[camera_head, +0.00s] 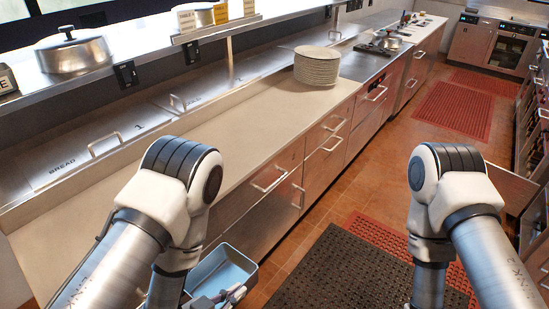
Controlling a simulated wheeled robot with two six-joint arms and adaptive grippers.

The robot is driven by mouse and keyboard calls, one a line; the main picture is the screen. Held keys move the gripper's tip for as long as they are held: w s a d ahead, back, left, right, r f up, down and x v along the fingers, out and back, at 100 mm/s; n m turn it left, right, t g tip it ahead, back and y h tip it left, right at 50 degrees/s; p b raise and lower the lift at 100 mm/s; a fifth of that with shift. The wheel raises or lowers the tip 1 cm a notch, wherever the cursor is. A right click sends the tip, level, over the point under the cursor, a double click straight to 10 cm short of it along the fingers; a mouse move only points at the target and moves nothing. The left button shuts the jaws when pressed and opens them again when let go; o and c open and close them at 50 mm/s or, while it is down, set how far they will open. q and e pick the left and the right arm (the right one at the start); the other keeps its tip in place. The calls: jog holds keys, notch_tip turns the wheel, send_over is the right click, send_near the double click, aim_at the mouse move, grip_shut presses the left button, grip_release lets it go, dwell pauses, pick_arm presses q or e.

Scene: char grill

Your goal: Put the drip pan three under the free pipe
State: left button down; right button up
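A blue-grey rectangular pan (238,262), perhaps a drip pan, shows at the bottom, beside the counter front and low down. No number can be read on it. My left gripper (230,295) is at its near right side, partly cut off by the bottom edge. I cannot tell whether its fingers are open or shut on the pan's rim. My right arm comes in at the right and points down; its gripper is below the frame. No pipe can be made out in this view.
A long steel counter (270,115) with drawers runs along the left, bearing a plate stack (317,66). A lidded pot (74,52) stands on the shelf above. A black floor mat (335,270) and red mats (455,107) lie in the aisle. The aisle's middle is clear.

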aim_at(213, 279)
pick_arm(q)
jog(key=shift+s+f+b, duration=0.2)
jog(key=shift+f+b, duration=0.2)
jog(key=shift+b, duration=0.25)
jog(key=shift+y, duration=0.3)
jog(key=w+b, duration=0.1)
jog(key=w+f+b, duration=0.2)
jog(key=shift+w+a+f, duration=0.15)
jog(key=shift+w+a, duration=0.15)
jog(key=shift+a, duration=0.05)
jog(key=w+a+f+b, duration=0.1)
jog(key=w+f+n+t+b, duration=0.1)
jog(key=b, duration=0.1)
jog(key=shift+w+a+f+y, duration=0.1)
jog(key=shift+w+a+y, duration=0.3)
jog(key=w+a+f+n+y+b, duration=0.1)
jog(key=w+a+f+n+t+y+b, duration=0.1)
jog(key=w+a, duration=0.1)
jog(key=shift+a+n+b, duration=0.25)
jog(key=shift+n+b, duration=0.05)
jog(key=a+n+y, duration=0.1)
jog(key=w+a+f+n+y, duration=0.1)
jog(key=a+y, duration=0.1)
jog(key=w+a+n+y, duration=0.1)
jog(key=a, duration=0.1)
jog(key=shift+a+f+n+t+y, duration=0.15)
jog(key=shift+f+n+t+y, duration=0.25)
